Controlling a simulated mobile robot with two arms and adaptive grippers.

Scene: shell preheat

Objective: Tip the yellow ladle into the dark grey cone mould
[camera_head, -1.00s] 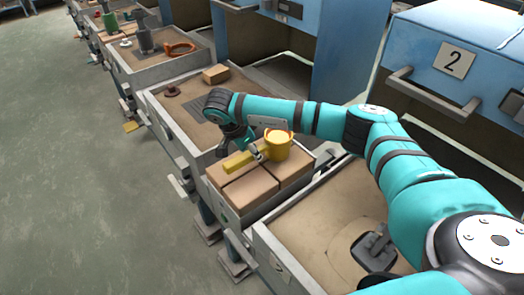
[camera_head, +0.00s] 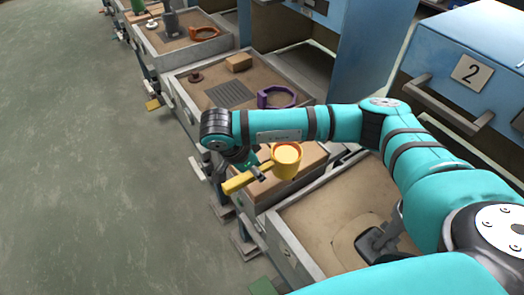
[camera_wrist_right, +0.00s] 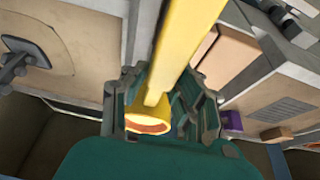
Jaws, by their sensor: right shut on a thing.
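The yellow ladle (camera_head: 287,160) has a round cup with an orange rim and a straight handle pointing to the lower left. My right gripper (camera_head: 252,170) is shut on the ladle's handle and holds it above the brown blocks. The right wrist view shows the handle running between the fingers (camera_wrist_right: 160,105), and the cup's orange-lined opening (camera_wrist_right: 148,125). A dark grey upright shape (camera_head: 172,24) stands in a far tray at the upper left; it looks like the cone mould, but is small here. My left gripper is not in view.
Brown blocks (camera_head: 305,160) fill the tray below the ladle. Behind it, a tray holds a purple ring (camera_head: 276,97), a grille and a small block. The nearest tray holds a dark-handled tool (camera_head: 372,240). Blue cabinets line the right; the floor at left is clear.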

